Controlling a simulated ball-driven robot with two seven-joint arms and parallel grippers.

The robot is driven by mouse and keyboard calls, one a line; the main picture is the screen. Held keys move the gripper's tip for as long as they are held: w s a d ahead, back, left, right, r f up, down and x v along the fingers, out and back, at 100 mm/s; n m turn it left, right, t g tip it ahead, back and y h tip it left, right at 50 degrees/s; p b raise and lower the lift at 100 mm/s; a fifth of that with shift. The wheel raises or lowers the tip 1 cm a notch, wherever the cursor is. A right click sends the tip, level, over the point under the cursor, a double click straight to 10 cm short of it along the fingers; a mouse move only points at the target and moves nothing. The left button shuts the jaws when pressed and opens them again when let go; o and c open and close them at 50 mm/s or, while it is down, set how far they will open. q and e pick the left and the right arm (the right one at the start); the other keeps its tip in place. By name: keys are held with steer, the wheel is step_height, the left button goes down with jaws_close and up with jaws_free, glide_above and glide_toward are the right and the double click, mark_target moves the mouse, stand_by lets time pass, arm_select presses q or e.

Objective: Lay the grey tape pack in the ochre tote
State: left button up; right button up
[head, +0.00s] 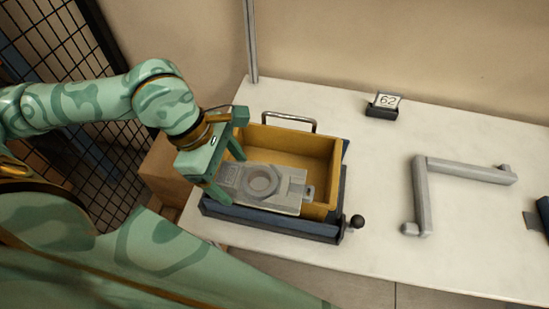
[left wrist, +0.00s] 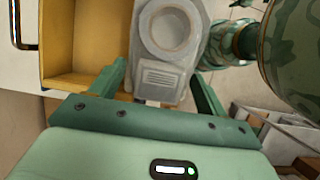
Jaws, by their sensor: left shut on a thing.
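The grey tape pack (head: 265,187) is a flat plate with a round ring on top. My left gripper (head: 227,172) is shut on its left end and holds it over the front part of the ochre tote (head: 290,146). The pack looks roughly level, and it hides part of the tote's front wall; I cannot tell its height above the rim. In the left wrist view the pack (left wrist: 170,50) lies between the two fingers (left wrist: 160,88), with the tote (left wrist: 75,90) to its left. The right gripper is not in view.
The tote sits in a dark blue tray (head: 275,222) with a black knob (head: 357,221) at its corner. A metal handle (head: 290,115) rises behind the tote.

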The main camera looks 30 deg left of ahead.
arm_select(q)
steer(key=w+f+b, duration=0.1)
steer(key=w+b, duration=0.1)
steer(key=b, duration=0.4)
steer(key=w+a+f+b, duration=0.1)
steer(key=w+f+b, duration=0.1)
steer(key=b, duration=0.4)
steer(key=shift+w+f, duration=0.15)
steer(key=shift+w, duration=0.05)
steer(key=shift+w+a+f+b, duration=0.1)
steer(key=shift+w+a+f, duration=0.25)
steer(key=shift+w+f, duration=1.2)
steer(key=shift+w+a+f+b, duration=0.15)
steer(key=shift+w+a+f, duration=0.2)
steer(key=shift+w+f, duration=1.2)
steer(key=shift+w+a+f+b, duration=0.1)
steer(key=shift+w+a+f, duration=0.25)
steer(key=shift+w+f, duration=1.2)
steer(key=shift+s+f, duration=0.25)
steer(key=shift+s, duration=0.05)
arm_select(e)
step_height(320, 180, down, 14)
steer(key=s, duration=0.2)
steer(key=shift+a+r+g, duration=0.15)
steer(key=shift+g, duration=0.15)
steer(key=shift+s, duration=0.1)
